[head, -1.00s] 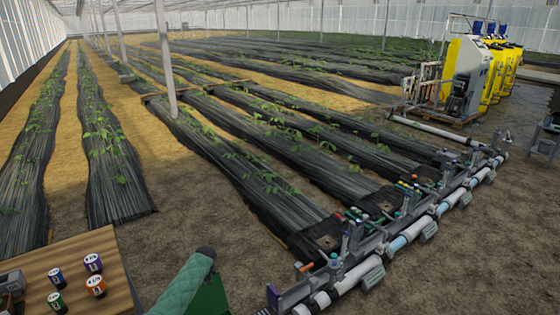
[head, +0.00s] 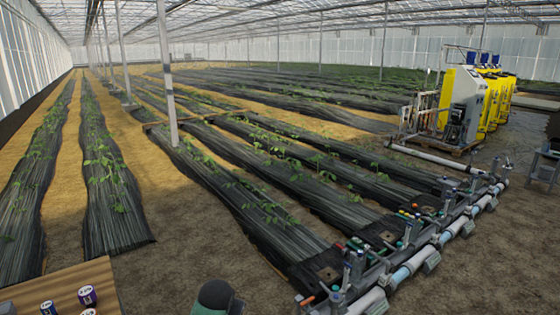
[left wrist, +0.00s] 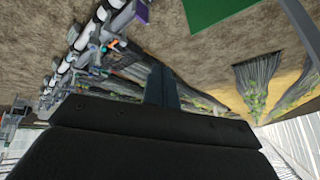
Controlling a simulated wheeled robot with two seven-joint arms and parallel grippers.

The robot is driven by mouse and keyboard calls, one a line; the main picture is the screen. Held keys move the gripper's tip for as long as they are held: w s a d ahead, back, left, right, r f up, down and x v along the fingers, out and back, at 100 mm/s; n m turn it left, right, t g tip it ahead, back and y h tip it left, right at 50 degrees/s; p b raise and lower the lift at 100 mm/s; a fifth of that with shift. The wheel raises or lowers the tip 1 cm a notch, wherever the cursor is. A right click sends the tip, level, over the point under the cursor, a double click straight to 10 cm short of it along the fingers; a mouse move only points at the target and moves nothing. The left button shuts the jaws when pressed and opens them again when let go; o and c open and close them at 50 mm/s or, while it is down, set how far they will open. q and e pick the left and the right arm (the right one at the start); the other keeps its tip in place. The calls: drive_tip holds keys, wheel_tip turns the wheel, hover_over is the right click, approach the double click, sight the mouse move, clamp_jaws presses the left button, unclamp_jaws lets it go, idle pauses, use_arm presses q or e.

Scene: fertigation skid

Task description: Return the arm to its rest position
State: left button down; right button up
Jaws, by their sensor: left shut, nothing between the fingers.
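My left gripper (left wrist: 163,84) shows in the left wrist view, its fingers together with nothing between them. They point away from the wide black gripper body and touch nothing that I can see. The ground and the pipe line lie beyond them, and the wrist view looks upside down. In the head view only a dark rounded part of my arm with some green shows at the bottom edge; the left gripper itself is out of that view. My right gripper is in neither view.
A pipe manifold (head: 400,273) with valves runs along the bed ends at right. A wooden table (head: 62,282) with small labelled cans (head: 87,295) stands at lower left. Yellow tanks (head: 495,90) stand at back right. Bare soil lies between table and manifold.

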use_arm(q)
drive_tip(key=s+f, duration=0.3)
drive_tip(key=s, duration=1.6)
drive_tip(key=s+f+g, duration=0.1)
drive_tip(key=s+f, duration=0.3)
drive_tip(key=s, duration=0.3)
drive_tip(key=s+f+n+g, duration=0.1)
drive_tip(key=s+f, duration=0.3)
drive_tip(key=s, duration=0.4)
drive_tip(key=s+f+g+h, duration=0.1)
drive_tip(key=s+f+g, duration=0.2)
drive_tip(key=s, duration=0.5)
drive_tip(key=shift+f, duration=0.65)
drive_tip(key=shift+a, duration=0.1)
